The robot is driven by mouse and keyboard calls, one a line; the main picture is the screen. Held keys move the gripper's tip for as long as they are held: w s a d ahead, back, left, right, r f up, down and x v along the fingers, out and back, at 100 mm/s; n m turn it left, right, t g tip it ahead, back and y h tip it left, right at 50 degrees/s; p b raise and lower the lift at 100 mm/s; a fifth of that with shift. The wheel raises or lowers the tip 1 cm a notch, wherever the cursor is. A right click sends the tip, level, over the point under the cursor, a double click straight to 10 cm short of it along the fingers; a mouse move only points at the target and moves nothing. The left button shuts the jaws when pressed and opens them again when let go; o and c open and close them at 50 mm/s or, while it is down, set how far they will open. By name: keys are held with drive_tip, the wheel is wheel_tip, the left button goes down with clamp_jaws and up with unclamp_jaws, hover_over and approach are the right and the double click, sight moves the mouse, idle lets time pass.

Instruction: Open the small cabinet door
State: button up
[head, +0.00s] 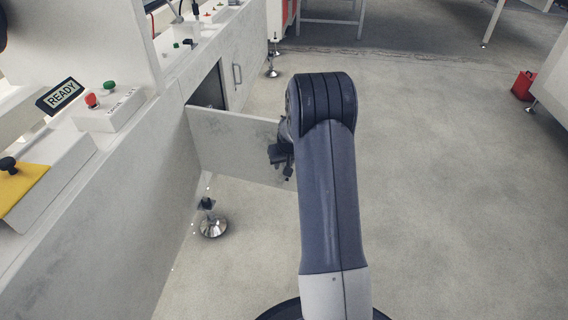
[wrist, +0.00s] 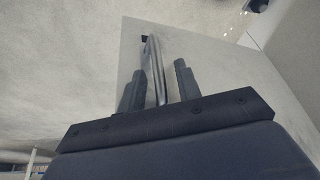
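The small cabinet door (head: 232,142) is a pale grey panel. It stands swung well out from the cabinet front, with a dark opening (head: 209,90) showing behind it. My gripper (head: 282,160) is at the door's free end, partly hidden by my arm in the head view. In the wrist view, the door panel (wrist: 215,65) lies ahead of my gripper (wrist: 160,85). Its metal bar handle (wrist: 154,65) runs between the two dark fingers. The fingers are apart, with a visible gap on the right side of the bar, so they are around the handle and not clamped on it.
A second closed door with its own handle (head: 237,74) is farther along the cabinet. A metal levelling foot (head: 212,226) stands below the open door. A red container (head: 523,86) is on the floor at the right. The floor (head: 440,200) right of my arm is clear.

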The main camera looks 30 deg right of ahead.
drive_tip(key=shift+c, duration=0.5)
clamp_jaws()
drive_tip(key=shift+m, duration=0.6)
drive_tip(key=s+a, duration=0.1)
drive_tip(key=s+a+p, duration=0.1)
drive_tip(key=a, duration=0.1)
drive_tip(key=shift+s+a, duration=0.2)
drive_tip(key=shift+s, duration=0.15)
drive_tip(key=shift+o, duration=0.5)
unclamp_jaws()
drive_tip(key=shift+a, duration=0.15)
